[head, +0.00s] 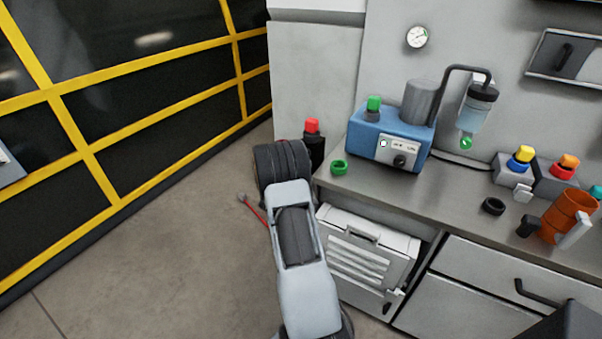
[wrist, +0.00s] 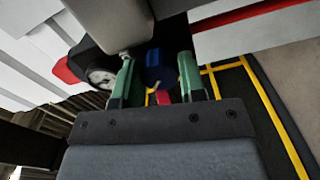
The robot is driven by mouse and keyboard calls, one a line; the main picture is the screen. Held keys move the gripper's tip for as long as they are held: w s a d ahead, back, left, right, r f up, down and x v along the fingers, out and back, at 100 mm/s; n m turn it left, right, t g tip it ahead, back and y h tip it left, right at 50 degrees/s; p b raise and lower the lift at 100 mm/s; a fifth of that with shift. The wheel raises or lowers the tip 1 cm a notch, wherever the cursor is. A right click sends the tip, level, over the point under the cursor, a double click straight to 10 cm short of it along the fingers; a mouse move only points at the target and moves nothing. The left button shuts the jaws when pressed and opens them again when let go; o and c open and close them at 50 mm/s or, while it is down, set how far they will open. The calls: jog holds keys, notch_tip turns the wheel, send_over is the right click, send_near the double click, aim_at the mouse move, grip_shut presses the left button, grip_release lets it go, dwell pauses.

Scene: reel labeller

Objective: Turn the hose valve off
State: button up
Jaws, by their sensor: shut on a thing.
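My gripper (wrist: 157,76) shows in the wrist view with its two green fingers on either side of a dark blue part (wrist: 155,66), which looks like the hose valve's handle. It is shut on this part. A small red piece (wrist: 163,97) and a bit of yellow show just below it, between the fingers. The rest of the valve and its hose are hidden or too dark to tell. In the head view my arm reaches down beside the bench's left end and hides the gripper and the valve.
A round gauge (wrist: 101,77) sits close left of the fingers. In the head view a red rod (head: 255,209) shows left of my arm. The bench (head: 440,190) carries a blue machine (head: 365,139) and a green ring (head: 338,167). Open floor lies left, up to the yellow-framed barrier (head: 100,93).

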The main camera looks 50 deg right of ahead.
jog(key=o, duration=0.6)
jog(key=shift+o, duration=0.2)
jog(key=shift+a, duration=0.1)
jog(key=v, duration=1.3)
jog(key=shift+a, duration=0.3)
jog(key=shift+s+f, duration=0.1)
